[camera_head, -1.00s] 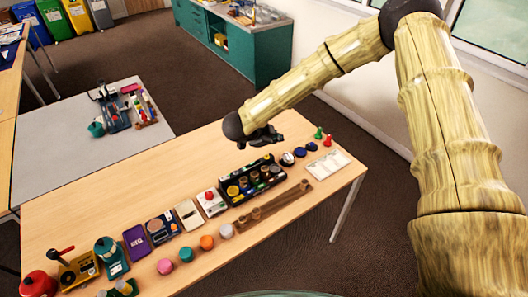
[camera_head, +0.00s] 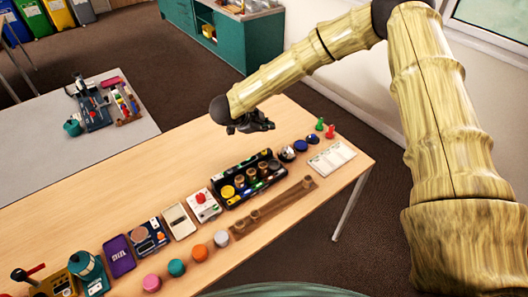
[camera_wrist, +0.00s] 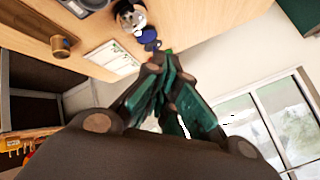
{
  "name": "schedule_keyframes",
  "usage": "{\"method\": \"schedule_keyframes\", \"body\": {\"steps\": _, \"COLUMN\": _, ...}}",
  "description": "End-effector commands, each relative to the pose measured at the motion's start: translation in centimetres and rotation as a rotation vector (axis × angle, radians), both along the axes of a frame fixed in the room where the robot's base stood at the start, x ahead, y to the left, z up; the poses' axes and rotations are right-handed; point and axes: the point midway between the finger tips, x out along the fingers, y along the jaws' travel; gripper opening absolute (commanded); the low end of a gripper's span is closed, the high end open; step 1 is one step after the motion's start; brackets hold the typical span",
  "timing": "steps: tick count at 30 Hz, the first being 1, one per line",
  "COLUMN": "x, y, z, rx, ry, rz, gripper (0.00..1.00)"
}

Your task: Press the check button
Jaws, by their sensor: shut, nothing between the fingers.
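A white box (camera_head: 207,213) with a red button (camera_head: 200,198) on top stands in the row of things on the wooden table (camera_head: 130,215). Nothing in view is plainly labelled as the check button; this red one is the clearest push button. My gripper (camera_head: 258,124) hangs above the far side of the table, up and to the right of the box in the head view, apart from it. In the wrist view my gripper (camera_wrist: 158,66) has its teal fingers closed together with nothing held. The red button does not show in the wrist view.
A black rack (camera_head: 232,201) with pegs stands right of the white box. A wooden strip (camera_head: 275,208), dark blue domes (camera_head: 300,146), a white tray (camera_head: 345,152) and red and green pawns (camera_head: 330,131) are near the right end. The table's far left is bare.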

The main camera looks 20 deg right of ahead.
Motion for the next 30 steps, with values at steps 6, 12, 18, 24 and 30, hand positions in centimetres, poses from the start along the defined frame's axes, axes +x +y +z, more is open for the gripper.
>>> {"method": "schedule_keyframes", "body": {"steps": 6, "x": 0.0, "y": -0.1, "z": -0.4, "rx": 0.0, "ry": 0.001, "rz": -0.001, "gripper": 0.0}}
{"method": "schedule_keyframes", "body": {"steps": 12, "x": -0.1, "y": -0.2, "z": -1.7, "rx": -0.001, "ry": 0.001, "rz": -0.003, "gripper": 0.0}}
{"method": "schedule_keyframes", "body": {"steps": 18, "x": -0.1, "y": -0.2, "z": -3.8, "rx": -0.001, "ry": 0.001, "rz": -0.003, "gripper": 0.0}}
{"method": "schedule_keyframes", "body": {"steps": 24, "x": -0.1, "y": -0.2, "z": -6.1, "rx": -0.001, "ry": 0.001, "rz": -0.003, "gripper": 0.0}}
{"method": "schedule_keyframes", "body": {"steps": 30, "x": 0.0, "y": -0.2, "z": -7.8, "rx": -0.001, "ry": 0.001, "rz": -0.002, "gripper": 0.0}}
